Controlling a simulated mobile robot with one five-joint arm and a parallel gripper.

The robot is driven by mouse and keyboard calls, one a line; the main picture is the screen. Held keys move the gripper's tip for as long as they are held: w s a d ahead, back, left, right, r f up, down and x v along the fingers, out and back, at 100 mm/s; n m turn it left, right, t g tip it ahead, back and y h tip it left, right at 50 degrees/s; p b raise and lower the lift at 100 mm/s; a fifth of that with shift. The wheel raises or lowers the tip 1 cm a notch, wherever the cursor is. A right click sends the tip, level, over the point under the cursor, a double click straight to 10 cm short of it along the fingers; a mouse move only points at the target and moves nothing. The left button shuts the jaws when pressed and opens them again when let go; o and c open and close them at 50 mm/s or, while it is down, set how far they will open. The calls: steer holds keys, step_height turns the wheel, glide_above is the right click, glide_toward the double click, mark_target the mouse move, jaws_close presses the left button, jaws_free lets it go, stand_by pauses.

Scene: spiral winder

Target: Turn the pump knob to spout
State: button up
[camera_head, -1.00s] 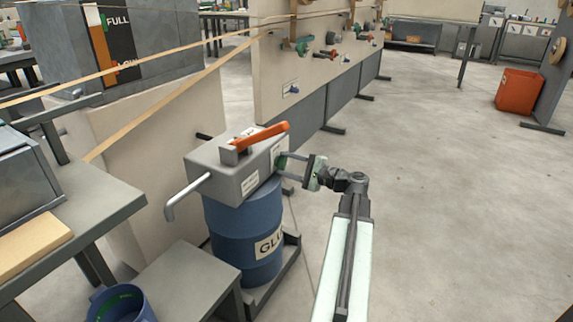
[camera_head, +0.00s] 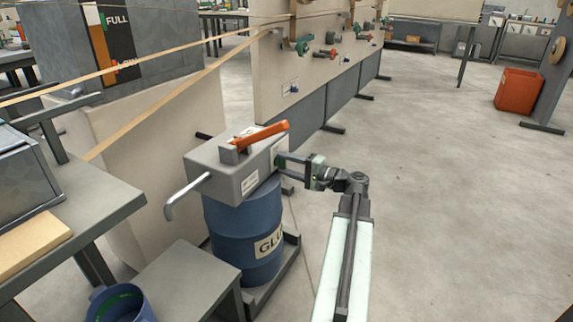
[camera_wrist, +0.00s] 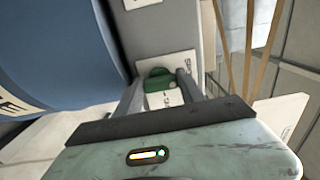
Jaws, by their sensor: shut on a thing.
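The pump is a grey box (camera_head: 222,170) on a blue drum (camera_head: 240,235) whose label begins "GLU". An orange lever (camera_head: 262,135) lies on its top, and a bent grey spout (camera_head: 185,195) comes out on the left. The green pump knob (camera_wrist: 158,78) is on the pump's right side, over a white plate (camera_wrist: 180,66) with small marks I cannot read. My gripper (camera_head: 281,161) reaches it from the right. In the wrist view its fingers (camera_wrist: 161,84) stand on both sides of the knob, shut on it. The fingers partly hide the knob in the head view.
A blue bucket (camera_head: 122,303) stands at the lower left by a low grey table (camera_head: 190,278). A workbench (camera_head: 95,205) is at the left. A panel wall (camera_head: 300,72) with fittings stands behind. The floor to the right is clear, up to an orange bin (camera_head: 518,90).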

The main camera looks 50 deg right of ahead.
steer(key=o, duration=1.4)
steer(key=shift+c, duration=0.2)
steer(key=shift+s, duration=0.1)
steer(key=v, duration=0.7)
steer(key=shift+s, duration=0.35)
steer(key=shift+d, duration=0.1)
